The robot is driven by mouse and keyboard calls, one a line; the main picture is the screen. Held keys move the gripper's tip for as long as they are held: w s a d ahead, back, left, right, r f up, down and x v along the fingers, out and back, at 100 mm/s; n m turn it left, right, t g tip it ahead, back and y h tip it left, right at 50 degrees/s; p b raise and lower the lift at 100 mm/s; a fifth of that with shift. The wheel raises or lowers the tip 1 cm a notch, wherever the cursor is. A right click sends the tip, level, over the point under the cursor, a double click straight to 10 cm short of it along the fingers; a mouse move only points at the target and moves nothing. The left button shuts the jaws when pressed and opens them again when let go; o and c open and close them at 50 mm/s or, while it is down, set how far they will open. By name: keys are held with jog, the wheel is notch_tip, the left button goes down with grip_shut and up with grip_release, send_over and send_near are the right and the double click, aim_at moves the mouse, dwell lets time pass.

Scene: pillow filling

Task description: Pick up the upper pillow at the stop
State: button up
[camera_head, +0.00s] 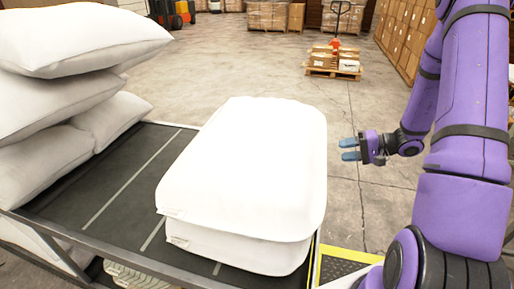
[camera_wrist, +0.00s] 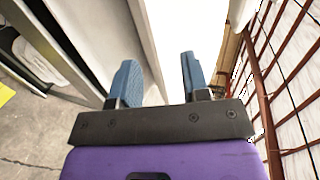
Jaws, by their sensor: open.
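Two white pillows lie stacked on the dark conveyor. The upper pillow (camera_head: 248,158) covers most of the lower pillow (camera_head: 236,250), whose near edge shows beneath it. My gripper (camera_head: 348,149) is to the right of the stack in the head view, apart from it, with its blue fingers pointing left. In the wrist view my gripper (camera_wrist: 160,82) is open, with nothing between the fingers. A pale surface shows beyond the fingers there; I cannot tell for sure that it is a pillow.
A pile of several white pillows (camera_head: 70,45) stands at the left of the conveyor (camera_head: 120,178). A yellow-edged plate (camera_head: 345,268) is at the near right. A pallet with boxes (camera_head: 334,64) stands far back. Open floor lies beyond. A red-brown rack (camera_wrist: 275,95) is at the right in the wrist view.

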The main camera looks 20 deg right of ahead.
aim_at(327, 155)
jog(key=shift+f+x, duration=0.2)
jog(key=shift+x, duration=1.65)
jog(key=shift+f+x, duration=0.15)
jog(key=shift+x, duration=1.7)
jog(key=shift+s+d, duration=0.15)
grip_shut()
jog(key=shift+r, duration=0.1)
